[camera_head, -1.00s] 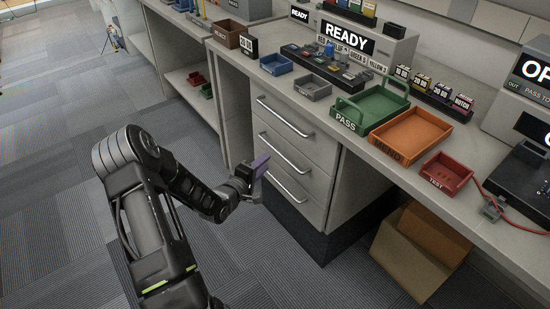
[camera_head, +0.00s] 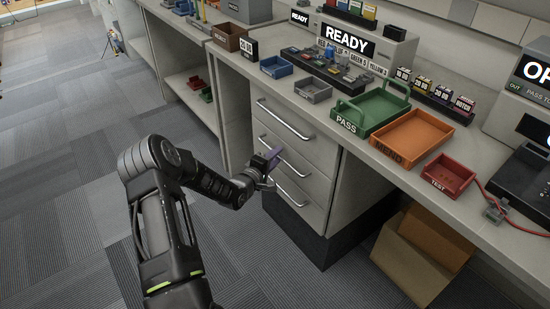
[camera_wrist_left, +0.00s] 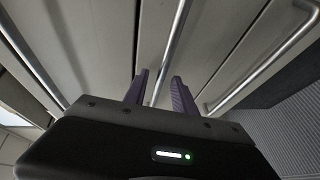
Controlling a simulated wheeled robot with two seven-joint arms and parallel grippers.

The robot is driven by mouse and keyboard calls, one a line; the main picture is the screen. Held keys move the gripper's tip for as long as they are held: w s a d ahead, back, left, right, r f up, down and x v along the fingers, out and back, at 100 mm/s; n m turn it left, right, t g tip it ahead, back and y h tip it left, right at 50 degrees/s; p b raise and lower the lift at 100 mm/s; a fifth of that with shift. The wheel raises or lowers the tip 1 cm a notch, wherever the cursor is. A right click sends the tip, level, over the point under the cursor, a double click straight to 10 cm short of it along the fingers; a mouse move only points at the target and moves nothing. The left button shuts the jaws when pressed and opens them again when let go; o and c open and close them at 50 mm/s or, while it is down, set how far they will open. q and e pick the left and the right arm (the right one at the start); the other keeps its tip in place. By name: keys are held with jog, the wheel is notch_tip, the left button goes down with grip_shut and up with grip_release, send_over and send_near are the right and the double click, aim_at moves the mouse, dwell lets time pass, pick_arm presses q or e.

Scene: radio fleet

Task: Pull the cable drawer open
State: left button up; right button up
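The grey drawer unit (camera_head: 318,150) under the bench has three shut drawers, each with a silver bar handle; no label shows which is the cable drawer. My left gripper (camera_head: 273,158) is at the middle drawer's handle (camera_head: 292,162). In the left wrist view its two purple fingers (camera_wrist_left: 160,85) stand apart, one on each side of a handle bar (camera_wrist_left: 175,45). The gripper is open, with no clear sign of the fingers pressing on the bar. My right gripper is out of view.
The bench top above holds a green tray (camera_head: 371,108), an orange tray (camera_head: 412,138) and a red tray (camera_head: 449,176). A cardboard box (camera_head: 415,262) stands on the floor right of the drawers. The carpet (camera_head: 60,200) at left is clear.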

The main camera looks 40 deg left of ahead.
pick_arm(q)
grip_shut()
dwell(1.4)
